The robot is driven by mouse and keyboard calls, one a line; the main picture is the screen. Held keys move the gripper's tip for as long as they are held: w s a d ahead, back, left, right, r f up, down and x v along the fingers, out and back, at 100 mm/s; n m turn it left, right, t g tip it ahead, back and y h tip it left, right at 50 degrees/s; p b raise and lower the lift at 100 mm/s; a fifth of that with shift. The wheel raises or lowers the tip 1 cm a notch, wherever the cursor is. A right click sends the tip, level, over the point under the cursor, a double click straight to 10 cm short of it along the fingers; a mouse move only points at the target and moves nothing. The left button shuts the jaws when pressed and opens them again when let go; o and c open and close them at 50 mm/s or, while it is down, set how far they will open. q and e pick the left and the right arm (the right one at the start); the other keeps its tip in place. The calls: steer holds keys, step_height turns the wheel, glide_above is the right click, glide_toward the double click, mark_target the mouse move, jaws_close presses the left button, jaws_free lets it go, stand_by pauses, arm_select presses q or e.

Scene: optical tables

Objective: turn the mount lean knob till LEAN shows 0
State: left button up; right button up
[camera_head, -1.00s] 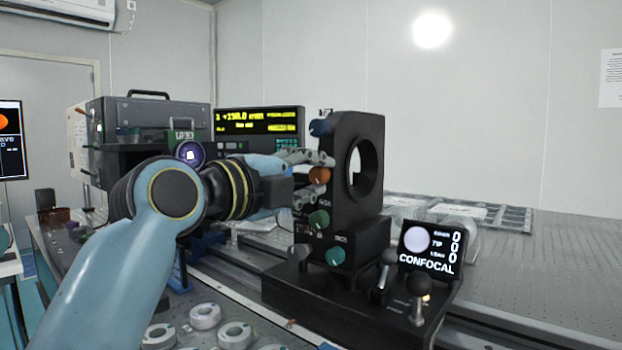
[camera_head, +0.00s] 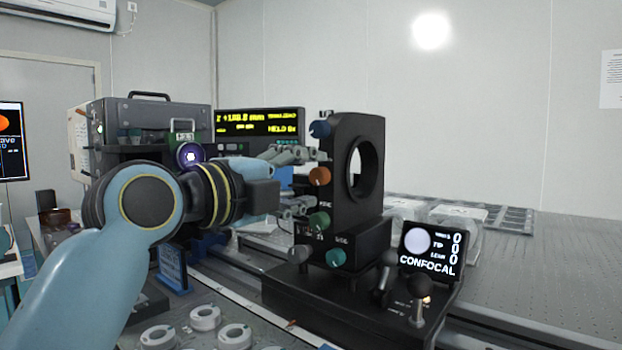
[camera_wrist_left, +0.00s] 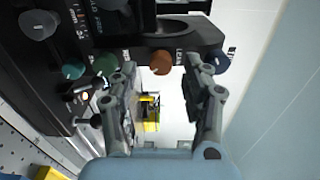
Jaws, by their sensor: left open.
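The black mount (camera_head: 350,215) stands upright with a round opening. Its left side carries an orange knob (camera_head: 319,176), with a blue knob (camera_head: 320,128) above and a green knob (camera_head: 319,221) below. A small display (camera_head: 429,250) reads CONFOCAL, with 0 beside each of its three lines, LEAN among them. My left gripper (camera_head: 304,181) is open, its fingers above and below the orange knob and apart from it. In the left wrist view the orange knob (camera_wrist_left: 160,62) shows between the open fingertips (camera_wrist_left: 160,66). My right gripper is out of view.
A teal knob (camera_head: 335,256) sits low on the mount. Black-topped levers (camera_head: 418,288) stand on its base, in front of the display. A readout box (camera_head: 260,124) and a grey instrument (camera_head: 150,118) stand behind my arm. Round pieces (camera_head: 205,317) lie at the front.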

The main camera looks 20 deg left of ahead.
arm_select(q)
steer(key=v, duration=0.5)
steer(key=shift+s, duration=0.2)
